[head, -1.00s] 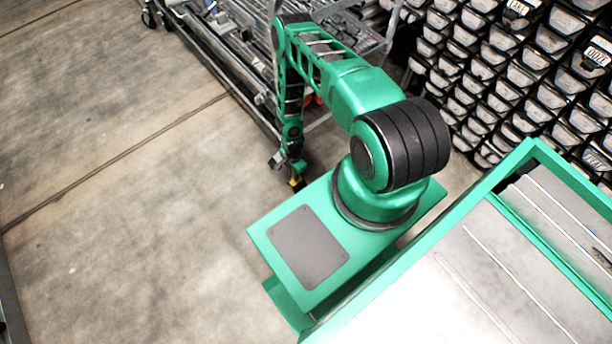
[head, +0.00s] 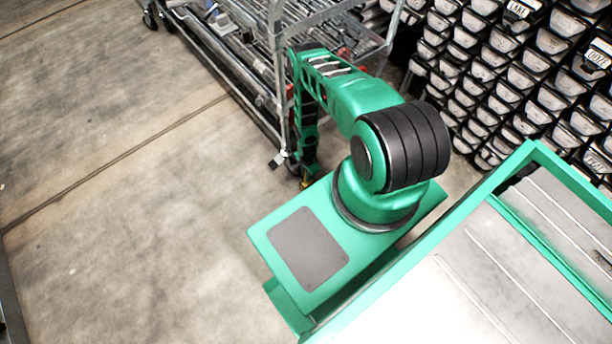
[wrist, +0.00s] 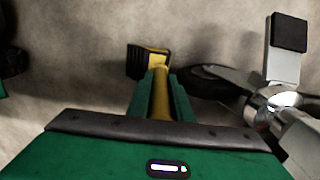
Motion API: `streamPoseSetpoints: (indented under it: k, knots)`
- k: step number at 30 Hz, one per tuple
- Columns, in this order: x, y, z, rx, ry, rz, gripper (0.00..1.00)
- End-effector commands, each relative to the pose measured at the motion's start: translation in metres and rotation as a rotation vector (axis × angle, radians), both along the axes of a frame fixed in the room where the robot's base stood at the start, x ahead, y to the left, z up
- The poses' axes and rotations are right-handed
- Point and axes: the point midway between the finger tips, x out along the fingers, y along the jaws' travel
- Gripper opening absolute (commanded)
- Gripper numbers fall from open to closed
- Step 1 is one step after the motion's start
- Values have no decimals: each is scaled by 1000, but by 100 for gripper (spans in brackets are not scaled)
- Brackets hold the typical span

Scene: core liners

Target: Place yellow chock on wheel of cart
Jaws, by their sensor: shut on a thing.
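The yellow chock (wrist: 149,60) has a black ribbed block at the end of a yellow handle. My gripper (wrist: 160,88) is shut on the handle, and the block shows beyond the fingertips, low over the floor. A dark cart wheel (wrist: 208,82) lies just right of the chock in the wrist view, partly hidden by its metal bracket. I cannot tell whether chock and wheel touch. In the head view my gripper (head: 306,178) is low beside the near corner post of the cart (head: 281,85), and only a bit of yellow shows there.
A grey metal pedal arm with a black pad (wrist: 290,32) stands right of the wheel. Racks of dark bins (head: 500,75) stand on the right. The concrete floor (head: 120,190) on the left is clear. Another cart wheel (head: 149,19) is at the far left.

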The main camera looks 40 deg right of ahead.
Motion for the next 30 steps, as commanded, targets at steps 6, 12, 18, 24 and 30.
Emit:
streamPoseSetpoints:
  k: [6, 12, 18, 24, 30]
  knots:
    - [1, 0, 0, 0, -1, 0, 0]
    - [1, 0, -2, 0, -1, 0, 37]
    - [1, 0, -1, 0, -1, 0, 37]
    - [1, 0, 4, 0, -1, 0, 37]
    - [2, 0, 30, 0, -2, 0, 37]
